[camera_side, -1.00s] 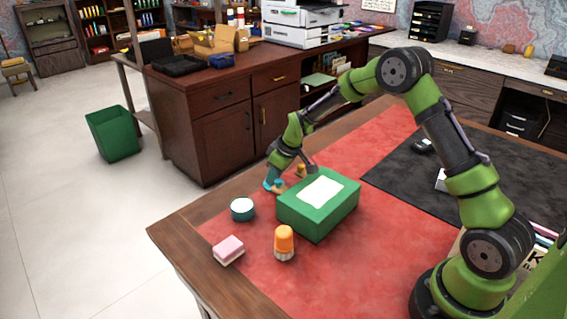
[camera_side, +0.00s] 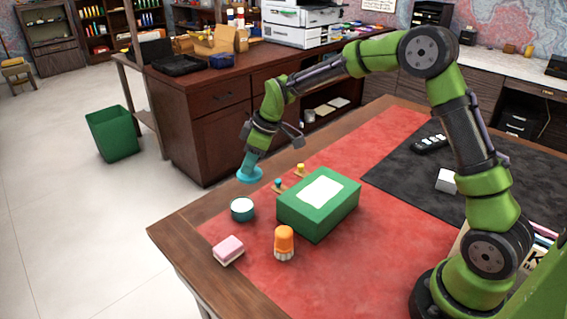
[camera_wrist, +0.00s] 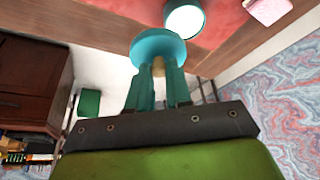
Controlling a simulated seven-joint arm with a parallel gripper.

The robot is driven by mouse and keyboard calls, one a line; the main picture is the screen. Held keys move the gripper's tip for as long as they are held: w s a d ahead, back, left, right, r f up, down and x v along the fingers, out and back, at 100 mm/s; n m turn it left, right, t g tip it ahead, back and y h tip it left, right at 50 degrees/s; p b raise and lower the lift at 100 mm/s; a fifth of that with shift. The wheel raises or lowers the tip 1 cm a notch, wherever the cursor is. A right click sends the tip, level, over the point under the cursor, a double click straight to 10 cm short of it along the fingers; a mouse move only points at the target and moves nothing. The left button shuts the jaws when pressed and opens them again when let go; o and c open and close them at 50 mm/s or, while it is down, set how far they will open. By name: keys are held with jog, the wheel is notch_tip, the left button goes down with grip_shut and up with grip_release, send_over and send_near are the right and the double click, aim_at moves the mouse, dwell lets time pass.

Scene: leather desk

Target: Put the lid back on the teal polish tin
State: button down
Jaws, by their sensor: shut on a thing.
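The teal polish tin (camera_side: 242,214) stands upright and open on the red desk mat, with a pale white top surface showing; it also shows at the top of the wrist view (camera_wrist: 184,20). The teal lid (camera_side: 249,176) is in the air above and slightly beyond the tin, apart from it. My gripper (camera_side: 250,165) is shut on the lid from above. In the wrist view the lid (camera_wrist: 158,46) sits at the ends of my teal fingers (camera_wrist: 158,78), with a tan part between them.
A green box (camera_side: 300,217) with a white label stands right of the tin. An orange-capped brush or bottle (camera_side: 284,243) and a pink-and-white sponge (camera_side: 228,250) stand in front. Small pegs with blue (camera_side: 278,184) and yellow (camera_side: 300,169) tops are behind the box.

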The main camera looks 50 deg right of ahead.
jog(key=shift+s+a+f+n+y, duration=0.15)
jog(key=shift+s+a+f+n, duration=0.15)
jog(key=shift+a+f, duration=0.6)
jog(key=shift+s+a+f+n+y, duration=0.15)
jog(key=shift+a+f+n, duration=0.3)
jog(key=shift+f, duration=0.7)
jog(key=shift+s+a+f+n+y, duration=0.1)
jog(key=shift+s+a+f+n, duration=0.15)
jog(key=shift+a+f, duration=0.7)
jog(key=shift+d+f+g, duration=0.2)
jog(key=shift+f+g, duration=0.05)
jog(key=shift+g, duration=0.05)
jog(key=shift+c, duration=2.4)
grip_release()
notch_tip(320, 180, up, 7)
